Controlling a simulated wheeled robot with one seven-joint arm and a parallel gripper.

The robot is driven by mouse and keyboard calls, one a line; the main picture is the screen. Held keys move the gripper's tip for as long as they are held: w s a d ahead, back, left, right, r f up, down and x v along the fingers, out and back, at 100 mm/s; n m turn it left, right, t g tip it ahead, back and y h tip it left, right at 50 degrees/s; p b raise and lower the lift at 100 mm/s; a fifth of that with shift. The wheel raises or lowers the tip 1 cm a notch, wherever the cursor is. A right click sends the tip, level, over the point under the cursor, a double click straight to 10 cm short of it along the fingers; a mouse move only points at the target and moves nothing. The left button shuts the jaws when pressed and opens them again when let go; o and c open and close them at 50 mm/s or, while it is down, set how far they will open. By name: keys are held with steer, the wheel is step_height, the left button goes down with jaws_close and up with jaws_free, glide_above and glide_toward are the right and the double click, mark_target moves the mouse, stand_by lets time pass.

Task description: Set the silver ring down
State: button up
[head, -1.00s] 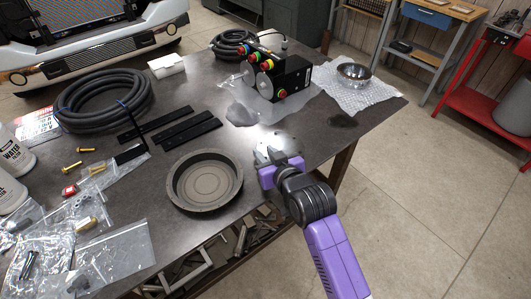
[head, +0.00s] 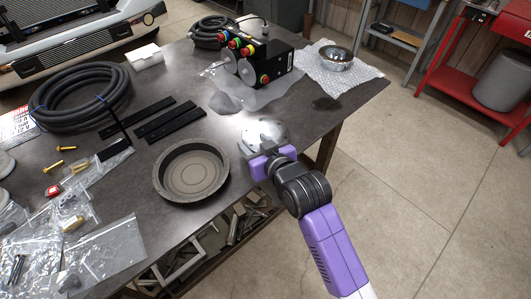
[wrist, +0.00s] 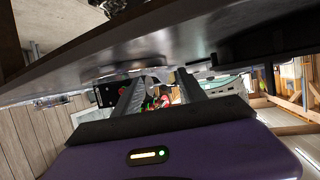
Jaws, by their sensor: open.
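A round, shiny silver piece (head: 273,126), which looks like the silver ring, lies flat at the front right edge of the dark table (head: 312,122) in the head view. Glare blurs its outline. My gripper (head: 262,146) is low at the table edge, just in front of this piece and partly over its near side. In the wrist view my gripper (wrist: 157,90) shows two grey fingers apart, with no object clearly held between them. Whether the fingers touch the silver piece cannot be told.
A round dark pan (head: 191,171) stands left of my gripper. Black bars (head: 168,120), a hose coil (head: 82,97) and small bagged parts lie further left. A control box (head: 262,62) and a chrome bowl-like part (head: 336,57) on bubble wrap (head: 352,76) stand at the back.

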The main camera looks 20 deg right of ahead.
steer(key=v, duration=0.9)
steer(key=shift+s+b, duration=0.3)
steer(key=shift+r, duration=0.15)
steer(key=s+d+f, duration=0.1)
steer(key=s+f, duration=0.2)
steer(key=s, duration=0.5)
steer(key=s+f, duration=0.3)
steer(key=s, duration=0.5)
steer(key=s+r, duration=0.2)
steer(key=s, duration=0.6)
steer(key=s+d+r+t+h, duration=0.1)
steer(key=s+r, duration=0.2)
steer(key=s, duration=0.6)
steer(key=shift+s+r+m, duration=0.25)
steer(key=shift+m, duration=0.15)
